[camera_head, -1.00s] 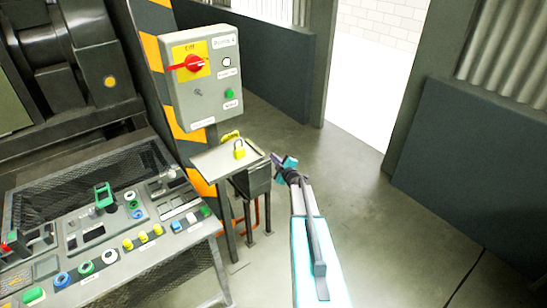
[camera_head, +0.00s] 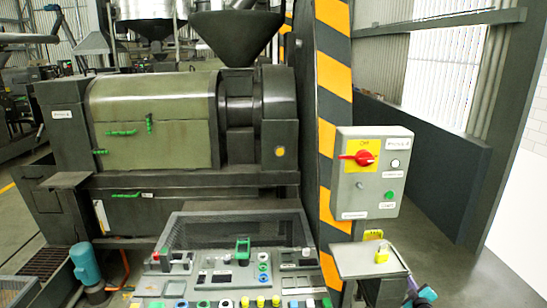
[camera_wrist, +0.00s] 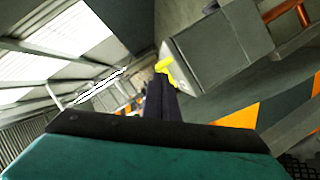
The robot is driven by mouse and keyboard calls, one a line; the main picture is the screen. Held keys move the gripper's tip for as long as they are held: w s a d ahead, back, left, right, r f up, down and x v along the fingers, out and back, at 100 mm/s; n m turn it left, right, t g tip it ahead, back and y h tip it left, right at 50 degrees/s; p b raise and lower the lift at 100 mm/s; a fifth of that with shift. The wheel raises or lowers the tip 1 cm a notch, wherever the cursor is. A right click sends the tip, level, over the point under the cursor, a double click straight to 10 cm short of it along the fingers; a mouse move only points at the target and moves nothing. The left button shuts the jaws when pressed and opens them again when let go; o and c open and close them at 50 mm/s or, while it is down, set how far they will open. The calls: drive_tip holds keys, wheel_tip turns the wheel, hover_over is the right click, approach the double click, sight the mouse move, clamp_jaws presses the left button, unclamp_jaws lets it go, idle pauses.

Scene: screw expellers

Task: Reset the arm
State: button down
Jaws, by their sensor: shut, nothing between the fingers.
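My gripper (camera_wrist: 161,97) shows in the wrist view as dark fingers closed together, with nothing between them. Its teal body fills the bottom of that view. In the head view only a small teal and purple part of my arm's end (camera_head: 425,295) shows at the bottom right edge, beside the small shelf (camera_head: 345,262). The rest of my arm is out of that frame. A yellow piece (camera_wrist: 172,70) appears just beyond the fingertips in the wrist view; I cannot tell whether it touches them.
A yellow padlock (camera_head: 381,256) stands on the shelf. Above it is a grey switch box (camera_head: 345,195) with a red handle (camera_head: 362,158). A control desk (camera_head: 215,260) with several buttons stands left, before a large press (camera_head: 150,130). Open floor (camera_head: 480,285) lies to the right.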

drive_tip(key=s+a+f+m+g+b, duration=0.1)
drive_tip(key=s+a+f+m+g, duration=0.7)
drive_tip(key=s+a+f, duration=1.45)
drive_tip(key=s+a+g+y, duration=0.2)
drive_tip(key=s+a+g, duration=0.4)
drive_tip(key=s+a, duration=0.5)
drive_tip(key=s+a+r+g+y+b, duration=0.1)
drive_tip(key=s+a+g, duration=0.5)
drive_tip(key=s+a, duration=0.6)
drive_tip(key=s+y, duration=0.1)
drive_tip(key=s, duration=0.6)
drive_tip(key=shift+s+n+g, duration=0.2)
drive_tip(key=shift+n+g, duration=0.1)
drive_tip(key=shift+n, duration=0.1)
drive_tip(key=shift+r, duration=0.1)
